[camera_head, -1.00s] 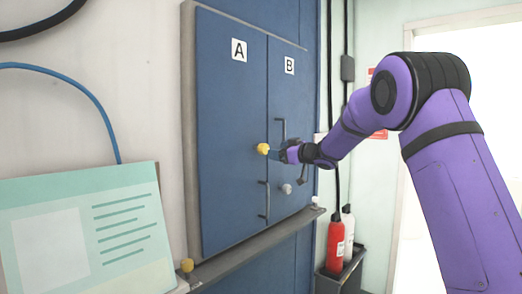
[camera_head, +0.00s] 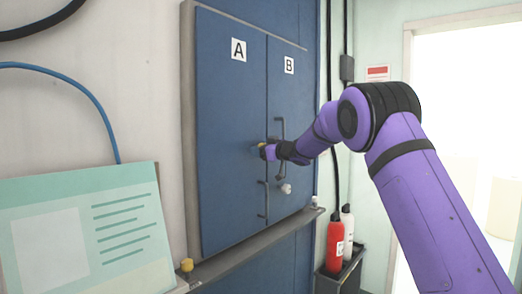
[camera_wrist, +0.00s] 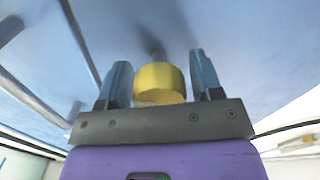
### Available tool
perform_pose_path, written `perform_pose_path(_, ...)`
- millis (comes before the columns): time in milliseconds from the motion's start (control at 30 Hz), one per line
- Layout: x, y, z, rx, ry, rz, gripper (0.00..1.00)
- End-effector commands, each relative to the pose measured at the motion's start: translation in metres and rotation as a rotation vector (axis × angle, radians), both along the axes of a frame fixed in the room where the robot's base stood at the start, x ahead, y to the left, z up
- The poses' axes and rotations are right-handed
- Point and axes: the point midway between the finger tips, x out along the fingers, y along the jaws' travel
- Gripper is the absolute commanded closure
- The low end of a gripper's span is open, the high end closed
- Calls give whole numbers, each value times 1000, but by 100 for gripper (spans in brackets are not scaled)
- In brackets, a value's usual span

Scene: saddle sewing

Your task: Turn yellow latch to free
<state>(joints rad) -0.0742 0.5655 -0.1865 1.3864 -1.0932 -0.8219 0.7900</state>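The yellow latch (camera_head: 262,146) is a small knob on the blue cabinet front, near the seam between door A (camera_head: 230,110) and door B (camera_head: 288,110). In the wrist view the yellow latch (camera_wrist: 158,82) is a short cylinder between the two blue-grey fingers of my gripper (camera_wrist: 162,84). A gap shows between the knob and each finger, wider on the right. In the head view my gripper (camera_head: 264,151) is right at the latch and partly covers it.
A grey ledge (camera_head: 250,243) runs under the doors. A red extinguisher (camera_head: 335,245) stands at the lower right. A sign panel (camera_head: 90,235) is at the lower left.

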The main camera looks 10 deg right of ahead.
Motion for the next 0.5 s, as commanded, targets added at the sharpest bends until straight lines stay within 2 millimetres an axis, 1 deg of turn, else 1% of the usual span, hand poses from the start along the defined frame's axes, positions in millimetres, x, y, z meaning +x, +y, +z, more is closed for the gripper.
perform_pose_path(33, 0, 0, 0, 0, 0, 0, 52)
perform_pose_path(133, 0, 0, 0, 0, 0, 0, 75)
perform_pose_path(167, 0, 0, 0, 0, 0, 0, 79)
perform_pose_path(500, 0, -1, 0, -35, -24, 0, 78)
